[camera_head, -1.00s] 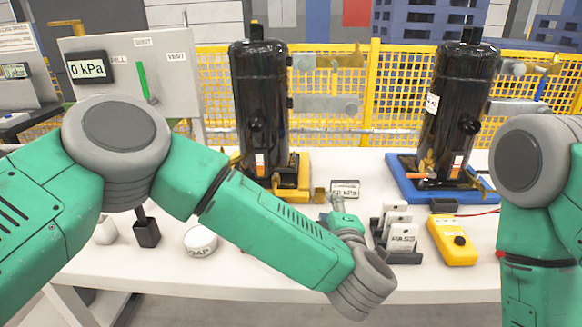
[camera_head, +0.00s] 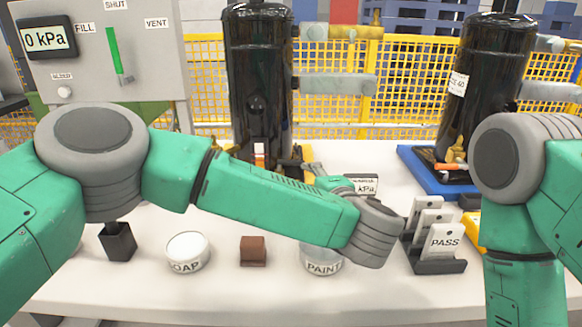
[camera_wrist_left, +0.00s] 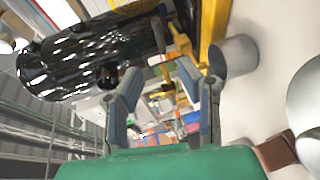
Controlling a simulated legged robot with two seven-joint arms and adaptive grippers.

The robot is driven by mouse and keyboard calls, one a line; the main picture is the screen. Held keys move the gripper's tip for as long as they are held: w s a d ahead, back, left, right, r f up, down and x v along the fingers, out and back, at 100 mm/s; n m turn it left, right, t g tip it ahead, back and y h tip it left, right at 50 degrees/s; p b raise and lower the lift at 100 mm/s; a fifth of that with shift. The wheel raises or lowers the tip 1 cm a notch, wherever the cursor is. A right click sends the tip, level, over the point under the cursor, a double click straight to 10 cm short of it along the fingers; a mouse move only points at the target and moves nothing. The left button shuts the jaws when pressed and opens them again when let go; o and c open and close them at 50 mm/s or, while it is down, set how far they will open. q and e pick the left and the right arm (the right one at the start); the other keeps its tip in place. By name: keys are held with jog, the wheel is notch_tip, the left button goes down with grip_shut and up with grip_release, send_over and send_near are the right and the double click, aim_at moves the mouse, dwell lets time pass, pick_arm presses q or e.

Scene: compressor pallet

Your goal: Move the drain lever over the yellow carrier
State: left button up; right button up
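The yellow carrier (camera_head: 308,153) stands under the left black compressor (camera_head: 258,85), largely hidden behind my left forearm. It also shows at the upper right in the left wrist view (camera_wrist_left: 212,25). My left gripper (camera_head: 312,169) is beside the carrier's right front, its fingers small and partly hidden in the head view. In the left wrist view its two fingers (camera_wrist_left: 163,72) are spread, with brass-yellow parts (camera_wrist_left: 183,45) beyond their tips. I cannot tell for certain which of these is the drain lever. My right gripper is out of view; only its arm shows at the right.
A blue carrier (camera_head: 418,168) with a second compressor (camera_head: 485,70) stands at the right. A PASS card rack (camera_head: 437,266), PAINT can (camera_head: 322,262), brown block (camera_head: 253,250) and SOAP tub (camera_head: 187,251) stand near the left arm. A gauge panel is at left; the table's front is clear.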

aim_at(297, 164)
pick_arm(q)
jog(key=b+x, duration=0.1)
jog(key=x, duration=0.2)
jog(key=b+x, duration=0.1)
jog(key=x, duration=0.3)
jog(key=d+b+x, duration=0.1)
jog(key=x, duration=0.3)
jog(key=shift+w+a+f, duration=0.1)
jog(key=shift+w+f, duration=0.05)
jog(key=shift+w, duration=0.2)
jog(key=shift+w+a, duration=0.2)
jog(key=shift+a, duration=0.2)
jog(key=shift+d, duration=0.15)
jog(key=shift+d, duration=0.2)
jog(key=c, duration=0.6)
jog(key=shift+d, duration=0.25)
grip_shut()
jog(key=shift+a, duration=0.1)
